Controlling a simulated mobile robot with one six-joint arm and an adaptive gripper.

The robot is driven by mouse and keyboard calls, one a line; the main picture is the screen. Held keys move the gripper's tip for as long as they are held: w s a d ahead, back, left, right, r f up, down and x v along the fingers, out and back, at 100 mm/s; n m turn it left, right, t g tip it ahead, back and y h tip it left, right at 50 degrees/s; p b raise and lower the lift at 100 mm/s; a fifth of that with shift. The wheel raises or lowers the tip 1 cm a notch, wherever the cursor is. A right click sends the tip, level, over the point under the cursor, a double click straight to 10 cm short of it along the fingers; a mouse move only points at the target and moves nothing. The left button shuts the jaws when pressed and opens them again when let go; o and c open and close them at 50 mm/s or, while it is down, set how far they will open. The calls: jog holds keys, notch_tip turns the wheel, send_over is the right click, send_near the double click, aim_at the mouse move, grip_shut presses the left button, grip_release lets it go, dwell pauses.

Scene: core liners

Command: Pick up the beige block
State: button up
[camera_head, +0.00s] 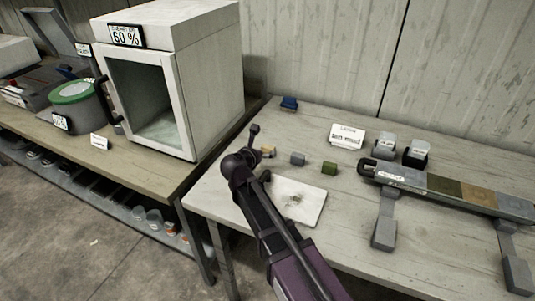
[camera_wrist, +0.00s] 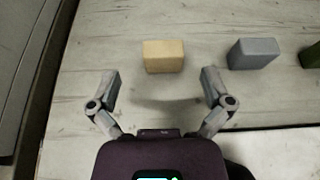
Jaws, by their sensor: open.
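The beige block (camera_wrist: 163,56) lies on the wooden table in the wrist view, just beyond my fingertips and roughly midway between them. In the head view the beige block (camera_head: 268,151) is partly hidden behind my arm. My gripper (camera_wrist: 161,84) is open and empty, with one finger to the left and one to the right. The block is not between the fingers in the picture; its height relative to them is hard to tell. In the head view my gripper's fingers are mostly hidden by my wrist.
A grey block (camera_wrist: 253,53) lies right of the beige one, then a green block (camera_head: 329,168). A white sheet (camera_head: 311,205) lies nearer. A blue item (camera_head: 289,103) and a label card (camera_head: 346,136) stand behind. A rack (camera_head: 410,188) is at right, a white cabinet (camera_head: 215,85) at left.

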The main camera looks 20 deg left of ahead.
aim_at(268, 147)
jog(key=shift+w, duration=0.1)
dwell(0.3)
jog(key=shift+b+x, duration=1.05)
jog(key=shift+x, duration=1.5)
jog(key=shift+d, duration=0.15)
jog(key=c, duration=1)
